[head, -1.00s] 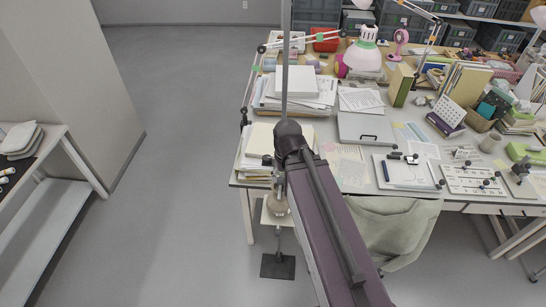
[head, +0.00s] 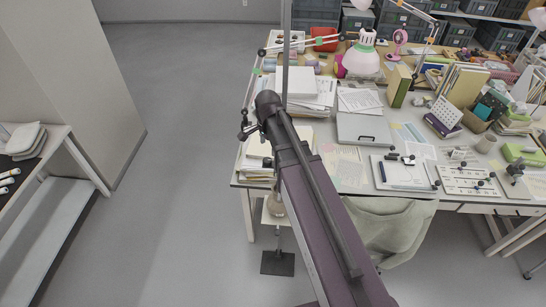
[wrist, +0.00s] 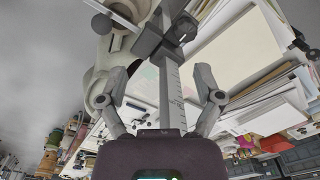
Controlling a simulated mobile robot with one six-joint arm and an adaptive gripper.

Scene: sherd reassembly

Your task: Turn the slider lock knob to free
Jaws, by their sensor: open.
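In the wrist view, a graduated metal bar (wrist: 173,85) runs between the fingers of my gripper (wrist: 163,82). The fingers are spread apart, with nothing visibly gripped. A dark grey slider block (wrist: 148,42) sits on the bar beyond the fingertips. A round dark knob (wrist: 102,24) is at its left and a dark clamp-like part (wrist: 186,28) at its right. I cannot tell which is the lock knob or how it is turned.
A pale rounded object (wrist: 95,85) lies close left of the fingers. The worktable (head: 322,178) carries paper stacks (head: 303,84), a lamp (head: 361,60) and books (head: 399,85). A dark stand base (head: 277,263) is on the floor. The floor at left (head: 185,190) is clear.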

